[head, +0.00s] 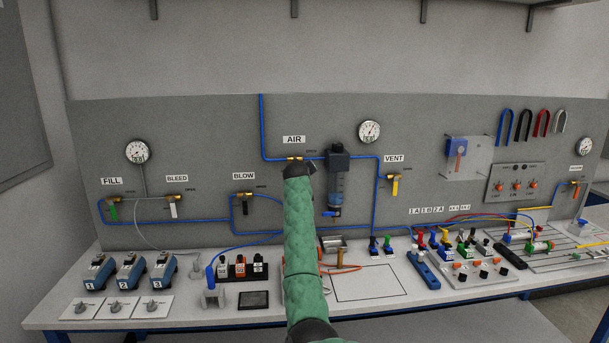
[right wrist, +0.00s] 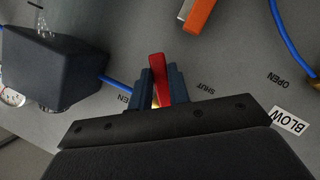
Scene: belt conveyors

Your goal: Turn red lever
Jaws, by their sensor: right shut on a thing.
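The red lever (right wrist: 158,78) stands between the blue fingers of my right gripper (right wrist: 160,88) in the right wrist view. The jaws are shut on it, and its upper red part shows between them. A bit of brass shows at its base. In the head view my green arm reaches up to the valve under the AIR label (head: 293,139). There my right gripper (head: 298,166) hides the lever and most of the valve. My left gripper is not in view.
A dark-topped filter unit (head: 338,180) hangs just right of the gripper; its dark block (right wrist: 55,70) shows close by in the wrist view. The BLOW valve (head: 243,195) is to the left, the yellow-levered VENT valve (head: 394,185) to the right. The bench below holds many parts.

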